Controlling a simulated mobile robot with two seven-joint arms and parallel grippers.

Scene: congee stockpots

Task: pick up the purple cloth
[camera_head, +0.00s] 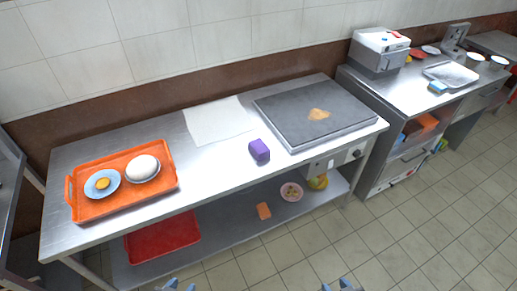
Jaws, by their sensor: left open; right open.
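The purple cloth (259,151) is a small folded block on the steel table (215,168), just left of the dark griddle's front corner. My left gripper (176,286) shows only its blue tips at the bottom edge of the head view, open and well short of the table. My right gripper (342,286) also shows at the bottom edge, open and to the right. Both grippers are far below the cloth in the picture, and nothing is seen between their tips.
An orange tray (125,206) with a plate and a bowl stands on the table's left. A white sheet (217,120) lies behind the cloth. The griddle (315,105) stands at the right. A lower shelf holds a red tray (163,239) and a bowl (291,192).

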